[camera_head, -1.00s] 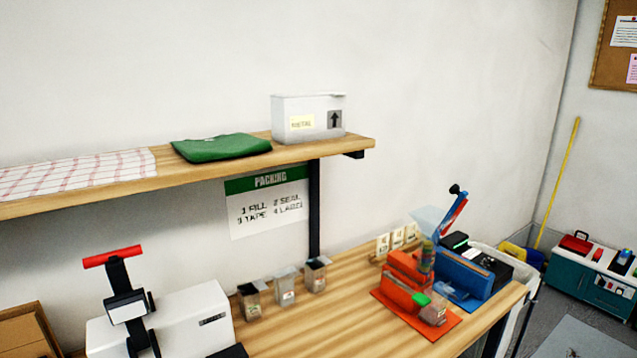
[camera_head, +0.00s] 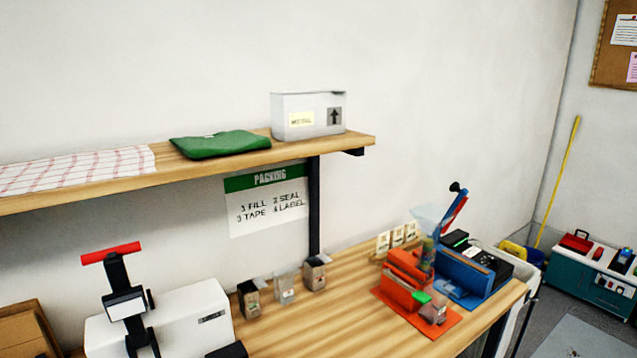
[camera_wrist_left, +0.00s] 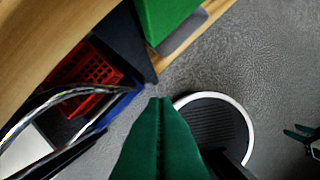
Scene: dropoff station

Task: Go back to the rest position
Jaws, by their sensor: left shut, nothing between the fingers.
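My left gripper (camera_wrist_left: 160,101) shows in the left wrist view. Its green fingers are pressed together with nothing between them, over the grey floor. A small green pronged shape (camera_wrist_left: 299,133) at the right edge of that view looks like my right gripper, too small to tell open from shut. Neither gripper shows in the head view.
In the left wrist view, a wooden edge (camera_wrist_left: 45,45), a red crate (camera_wrist_left: 92,78) and a green block-like thing (camera_wrist_left: 165,22) lie near the left gripper. The head view shows a wooden bench (camera_head: 345,325) with equipment, below a shelf (camera_head: 225,165).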

